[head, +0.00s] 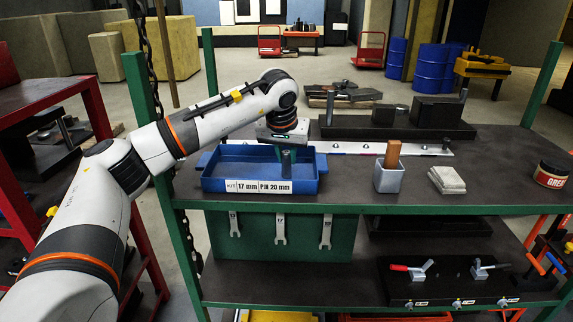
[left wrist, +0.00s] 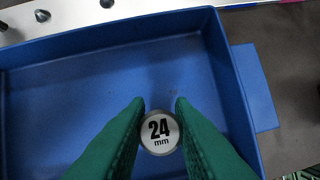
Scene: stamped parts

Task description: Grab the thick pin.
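A thick pin (left wrist: 160,132) with a round silver top marked "24 mm" shows in the left wrist view. My left gripper (left wrist: 160,104) has its two green fingers on either side of it, closed against its sides as far as I can see. In the head view my left gripper (head: 288,160) points down inside the blue tray (head: 232,185). The pin's lower part is hidden, so I cannot tell whether it touches the tray floor. The tray's label (head: 258,187) reads "KIT 17 mm PIN 20 mm". My right gripper is not in view.
Right of the tray, a grey cup (head: 389,181) holds a brown block, beside pale stacked pads (head: 446,180) and a grease tin (head: 551,174). A metal rail (head: 350,148) and dark block fixtures (head: 437,110) lie behind. Wrenches (head: 280,229) hang below. The tabletop between is clear.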

